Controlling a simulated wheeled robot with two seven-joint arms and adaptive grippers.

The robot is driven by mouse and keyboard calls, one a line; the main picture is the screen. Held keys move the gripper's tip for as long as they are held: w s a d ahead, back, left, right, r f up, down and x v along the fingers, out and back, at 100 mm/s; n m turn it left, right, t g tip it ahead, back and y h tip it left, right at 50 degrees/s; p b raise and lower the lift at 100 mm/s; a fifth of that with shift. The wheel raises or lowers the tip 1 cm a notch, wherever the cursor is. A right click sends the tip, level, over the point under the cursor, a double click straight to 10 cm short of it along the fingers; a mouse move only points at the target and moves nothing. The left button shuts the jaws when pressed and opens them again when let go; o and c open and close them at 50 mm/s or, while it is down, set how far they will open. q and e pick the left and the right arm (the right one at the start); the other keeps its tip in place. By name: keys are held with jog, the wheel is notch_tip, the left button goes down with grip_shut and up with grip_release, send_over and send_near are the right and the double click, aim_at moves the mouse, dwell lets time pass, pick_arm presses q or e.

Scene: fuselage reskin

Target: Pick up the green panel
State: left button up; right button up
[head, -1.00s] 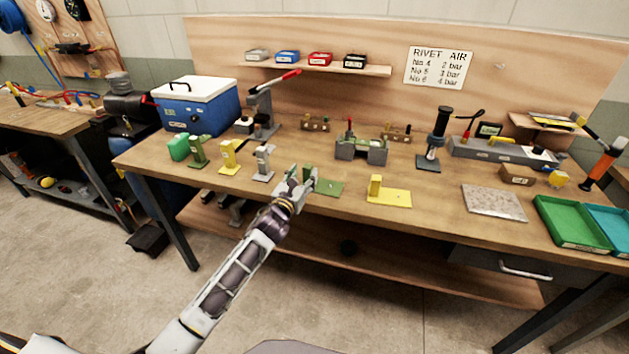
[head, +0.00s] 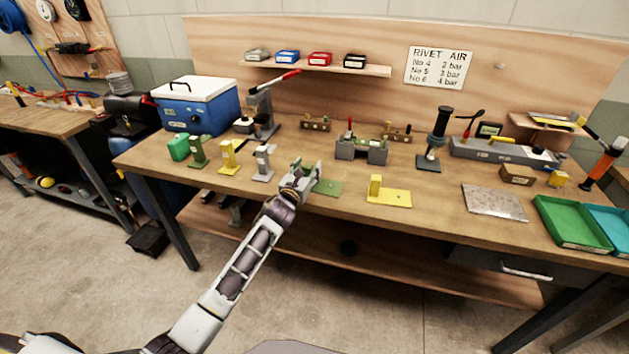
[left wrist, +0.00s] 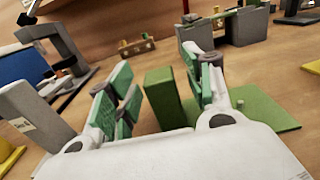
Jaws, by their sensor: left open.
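The green panel (head: 328,187) is a flat green plate lying on the workbench near its front edge, with an upright green block (left wrist: 163,98) at its left end. The flat plate also shows in the left wrist view (left wrist: 268,114). My left gripper (head: 303,170) is at the panel's left end and hides the block in the head view. In the left wrist view its green-padded fingers are open on either side of the block, with gaps visible. My right gripper is in neither view.
A similar yellow panel (head: 390,197) lies to the right. Grey (head: 263,163), yellow (head: 230,157) and green (head: 197,153) stands are to the left. A grey fixture (head: 361,150) stands behind. Bare bench top lies between the yellow panel and the stone-like plate (head: 494,203).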

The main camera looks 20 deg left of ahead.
pick_arm(q)
jog(key=shift+w, duration=0.25)
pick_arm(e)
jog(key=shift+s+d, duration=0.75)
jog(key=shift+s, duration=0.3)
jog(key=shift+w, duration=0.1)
pick_arm(q)
jog(key=c, duration=0.9)
grip_shut()
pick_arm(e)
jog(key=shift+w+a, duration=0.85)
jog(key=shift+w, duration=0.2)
